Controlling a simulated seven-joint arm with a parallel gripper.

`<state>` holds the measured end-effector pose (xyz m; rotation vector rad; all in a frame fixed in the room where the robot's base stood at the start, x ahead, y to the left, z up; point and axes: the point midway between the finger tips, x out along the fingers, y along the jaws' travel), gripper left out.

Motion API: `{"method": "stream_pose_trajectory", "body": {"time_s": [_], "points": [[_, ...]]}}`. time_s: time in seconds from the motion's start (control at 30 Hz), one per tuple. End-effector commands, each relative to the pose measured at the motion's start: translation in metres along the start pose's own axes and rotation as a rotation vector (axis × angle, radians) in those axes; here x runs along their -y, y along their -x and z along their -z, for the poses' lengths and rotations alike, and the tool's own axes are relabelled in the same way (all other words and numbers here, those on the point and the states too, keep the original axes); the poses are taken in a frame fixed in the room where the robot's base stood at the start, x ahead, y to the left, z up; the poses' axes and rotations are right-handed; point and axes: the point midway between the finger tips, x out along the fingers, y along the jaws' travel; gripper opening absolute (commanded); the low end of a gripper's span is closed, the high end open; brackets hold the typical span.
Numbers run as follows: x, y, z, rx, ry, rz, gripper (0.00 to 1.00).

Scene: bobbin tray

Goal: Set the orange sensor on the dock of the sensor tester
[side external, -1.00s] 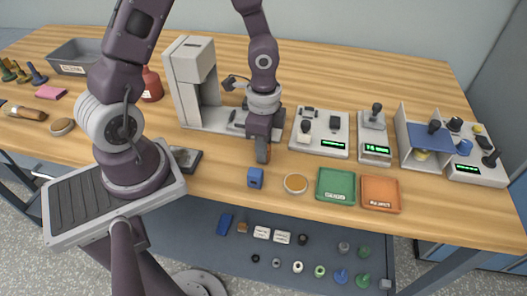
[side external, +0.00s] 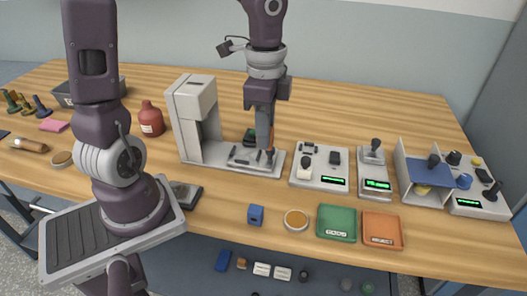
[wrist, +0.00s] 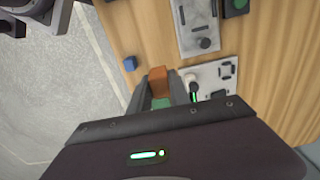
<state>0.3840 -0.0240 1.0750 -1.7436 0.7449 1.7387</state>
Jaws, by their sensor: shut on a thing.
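My gripper (side external: 265,142) is shut on the orange sensor (wrist: 158,82), an orange block between the fingertips in the wrist view. A light-grey box with a white knob, black parts and a green display (side external: 320,166) stands to the right of the gripper. It also shows in the wrist view (wrist: 215,73), right of the sensor. I cannot tell for sure that it is the sensor tester.
The grey machine (side external: 191,122) has a tall column left of the gripper. A blue cube (side external: 255,214), a round dish (side external: 296,220), a green tray (side external: 337,222) and an orange tray (side external: 383,230) lie along the front edge. More devices (side external: 374,172) stand at right.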

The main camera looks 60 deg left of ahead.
Motion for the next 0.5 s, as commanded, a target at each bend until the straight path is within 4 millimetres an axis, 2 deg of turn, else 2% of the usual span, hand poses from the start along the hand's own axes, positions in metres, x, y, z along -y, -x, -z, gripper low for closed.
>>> {"method": "stream_pose_trajectory", "body": {"time_s": [0.27, 0.5], "points": [[0.054, 0.008, 0.033, -0.002, -0.005, -0.004, 0.0], [0.118, 0.007, 0.062, -0.001, 0.006, -0.005, 0.0]]}}
